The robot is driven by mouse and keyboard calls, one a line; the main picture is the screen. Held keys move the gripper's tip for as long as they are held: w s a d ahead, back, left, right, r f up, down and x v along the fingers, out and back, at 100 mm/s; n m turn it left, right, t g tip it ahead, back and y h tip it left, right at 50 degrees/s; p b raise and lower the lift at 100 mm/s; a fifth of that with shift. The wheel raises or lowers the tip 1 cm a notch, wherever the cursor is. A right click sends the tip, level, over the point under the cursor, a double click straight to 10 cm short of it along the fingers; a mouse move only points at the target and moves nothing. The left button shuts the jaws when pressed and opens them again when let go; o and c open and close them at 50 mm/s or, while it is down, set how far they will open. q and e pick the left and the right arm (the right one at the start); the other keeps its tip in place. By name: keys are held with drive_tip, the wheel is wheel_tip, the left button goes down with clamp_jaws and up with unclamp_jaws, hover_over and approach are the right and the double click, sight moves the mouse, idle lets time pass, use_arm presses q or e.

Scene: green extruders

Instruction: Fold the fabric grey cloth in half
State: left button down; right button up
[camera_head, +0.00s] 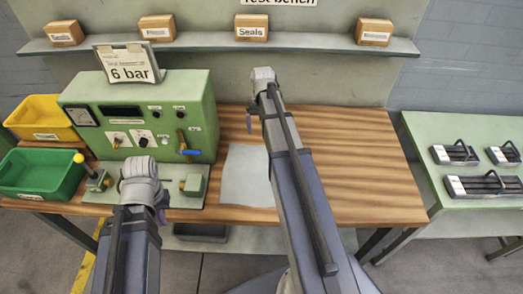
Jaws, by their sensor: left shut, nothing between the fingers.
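The grey cloth (242,178) lies on the wooden bench top, near the front edge and right of the green machine. It looks like a flat, pale grey piece. My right arm passes over its right side and hides part of it. My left gripper (163,212) is shut and empty, at the front of the bench left of the cloth and apart from it. My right gripper (249,120) is small and mostly hidden behind its wrist, farther back beyond the cloth. I cannot tell whether it is open or shut.
The green machine (150,95) with a "6 bar" sign stands left on the bench (350,165). Yellow (40,112) and green (38,172) bins are at far left. A shelf (215,40) with cardboard boxes runs behind. A side table (470,135) holds metal parts. The bench's right side is clear.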

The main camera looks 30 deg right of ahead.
sight(262, 148)
wheel_tip(262, 148, down, 8)
drive_tip(key=b, duration=0.7)
drive_tip(key=shift+s, duration=0.1)
drive_tip(key=shift+c, duration=1)
